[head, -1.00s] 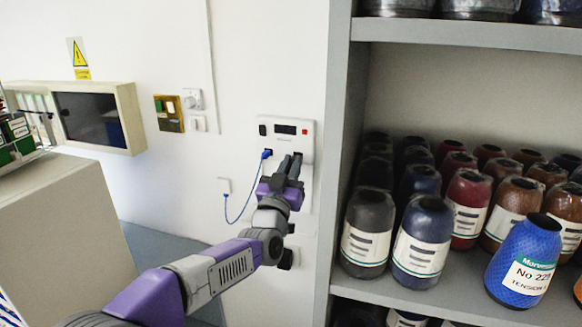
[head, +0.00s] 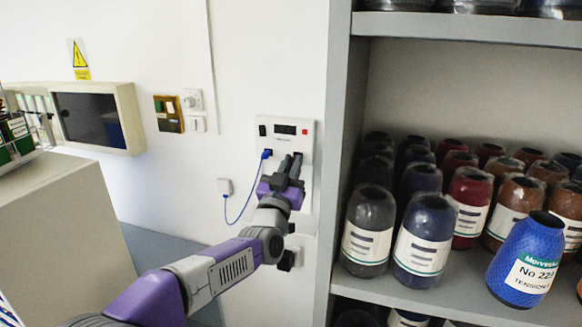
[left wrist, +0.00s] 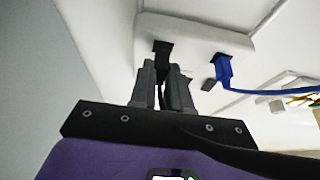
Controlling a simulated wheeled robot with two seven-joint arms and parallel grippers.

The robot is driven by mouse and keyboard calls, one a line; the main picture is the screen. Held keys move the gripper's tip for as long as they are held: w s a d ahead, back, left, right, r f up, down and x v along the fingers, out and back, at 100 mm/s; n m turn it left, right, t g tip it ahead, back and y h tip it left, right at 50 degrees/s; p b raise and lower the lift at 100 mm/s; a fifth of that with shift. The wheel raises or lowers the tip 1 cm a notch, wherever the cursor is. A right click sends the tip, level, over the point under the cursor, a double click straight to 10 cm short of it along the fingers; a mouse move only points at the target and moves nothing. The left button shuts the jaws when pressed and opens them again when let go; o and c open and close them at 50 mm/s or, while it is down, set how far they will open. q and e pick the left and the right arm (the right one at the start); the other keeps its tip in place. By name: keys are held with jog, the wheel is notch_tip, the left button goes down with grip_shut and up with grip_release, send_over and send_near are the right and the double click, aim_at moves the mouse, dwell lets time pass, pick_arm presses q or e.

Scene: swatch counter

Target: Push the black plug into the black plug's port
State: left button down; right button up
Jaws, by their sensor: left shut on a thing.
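My left gripper (head: 291,158) reaches up to the white wall panel (head: 268,139), just right of the blue plug (head: 266,154). In the left wrist view its two grey fingers (left wrist: 165,78) are shut on the black plug (left wrist: 163,50). A black cable (left wrist: 225,143) trails off to the right. The fingers hide the black plug in the head view. My right gripper is not in view.
Wall switches (head: 168,113) are left.

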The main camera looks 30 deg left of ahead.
pick_arm(q)
jog(key=shift+w+a, duration=0.1)
jog(key=shift+w, duration=0.35)
jog(key=c, duration=1)
grip_release()
jog(key=shift+b+v, duration=0.55)
jog(key=shift+v, duration=3.3)
